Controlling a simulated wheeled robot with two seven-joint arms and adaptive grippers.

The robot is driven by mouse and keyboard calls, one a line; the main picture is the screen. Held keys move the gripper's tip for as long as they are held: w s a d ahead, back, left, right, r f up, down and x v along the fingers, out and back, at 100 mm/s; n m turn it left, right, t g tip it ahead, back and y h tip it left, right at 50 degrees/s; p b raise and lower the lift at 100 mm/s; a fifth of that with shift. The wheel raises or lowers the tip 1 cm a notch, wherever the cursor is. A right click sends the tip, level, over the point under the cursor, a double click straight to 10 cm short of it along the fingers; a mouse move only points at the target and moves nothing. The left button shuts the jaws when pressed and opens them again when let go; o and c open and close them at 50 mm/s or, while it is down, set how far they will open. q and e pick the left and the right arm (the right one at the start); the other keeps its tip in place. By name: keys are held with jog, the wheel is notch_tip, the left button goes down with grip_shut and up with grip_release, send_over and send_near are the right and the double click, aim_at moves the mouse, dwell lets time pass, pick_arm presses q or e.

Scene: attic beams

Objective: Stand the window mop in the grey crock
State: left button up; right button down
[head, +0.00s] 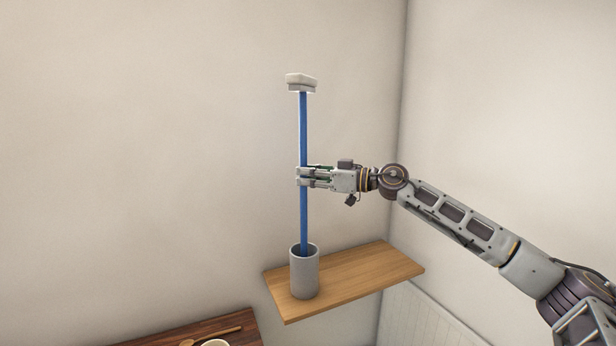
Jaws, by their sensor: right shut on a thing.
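The window mop (303,130) has a long blue handle and a white head at its top. It stands upright, head up. My right gripper (303,176) is shut on the handle near its middle, reaching in from the right. The handle's lower end goes behind the front rim of the grey crock (304,277), inside its mouth. The handle's tip is hidden by the crock wall, so I cannot tell whether it touches the bottom. The crock stands upright on the left part of a wooden shelf (365,278). My left gripper is not in view.
The shelf is bare to the right of the crock. A darker wooden surface (190,336) at the lower left holds a wooden spoon (212,336) and a white bowl (215,343), cut off by the frame. A white ribbed panel (415,325) is below the shelf. Plain walls stand behind.

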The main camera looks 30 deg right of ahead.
jog(key=shift+f+b, duration=0.7)
jog(key=shift+f, duration=1.6)
dwell(1.5)
jog(key=c, duration=1.3)
grip_release()
jog(key=shift+o, duration=0.2)
jog(key=shift+s, duration=0.1)
jog(key=v, duration=0.6)
jog(key=shift+s+d, duration=0.5)
dwell(1.1)
